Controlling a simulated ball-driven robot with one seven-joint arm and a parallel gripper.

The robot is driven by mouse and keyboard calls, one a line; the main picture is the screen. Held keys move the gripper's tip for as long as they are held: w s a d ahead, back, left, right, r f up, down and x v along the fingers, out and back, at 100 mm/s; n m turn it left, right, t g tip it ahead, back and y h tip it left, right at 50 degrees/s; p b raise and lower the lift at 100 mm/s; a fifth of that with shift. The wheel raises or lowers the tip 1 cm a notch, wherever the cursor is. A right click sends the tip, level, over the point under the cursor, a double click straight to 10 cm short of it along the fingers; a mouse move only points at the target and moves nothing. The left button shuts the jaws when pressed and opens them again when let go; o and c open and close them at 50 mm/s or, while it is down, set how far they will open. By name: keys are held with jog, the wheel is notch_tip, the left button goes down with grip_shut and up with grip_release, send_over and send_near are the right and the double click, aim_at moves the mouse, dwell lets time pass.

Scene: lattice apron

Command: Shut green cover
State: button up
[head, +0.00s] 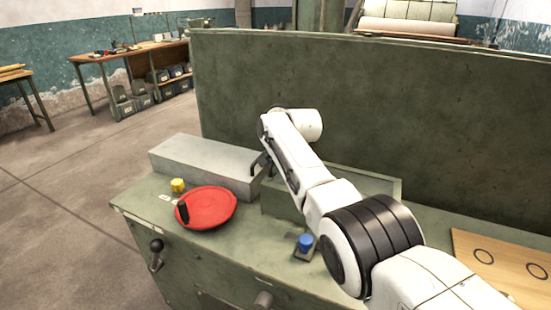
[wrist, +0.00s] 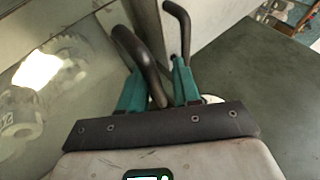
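In the wrist view the teal fingers of my gripper (wrist: 158,72) stand apart, with a dark curved handle bar (wrist: 141,58) between them. The bar lies close to the left finger, and a narrow gap shows on the right. A second thin dark hooked bar (wrist: 181,22) reaches down to the right fingertip. In the head view a dark handle piece (head: 260,164) shows beside a low green box (head: 285,197); my arm hides most of the gripper. I cannot tell which part is the green cover. A glossy panel (wrist: 60,85) fills the left of the wrist view.
A grey block (head: 205,158), a yellow knob (head: 178,185), a red disc (head: 207,207) and a blue button (head: 305,241) are on the green bench top. A tall green panel (head: 400,115) stands behind. A wooden board (head: 500,262) lies at right.

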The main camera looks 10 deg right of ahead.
jog(key=shift+s+f, duration=0.3)
jog(key=shift+f, duration=0.4)
jog(key=shift+r, duration=0.1)
jog(key=shift+s+r+p, duration=0.2)
jog(key=shift+r+p, duration=0.25)
jog(key=shift+p, duration=0.2)
jog(key=shift+p+v, duration=0.85)
jog(key=shift+v, duration=0.35)
jog(key=v, duration=0.8)
jog(key=shift+w+r, duration=0.25)
jog(key=shift+w, duration=0.1)
jog(key=shift+d, duration=0.1)
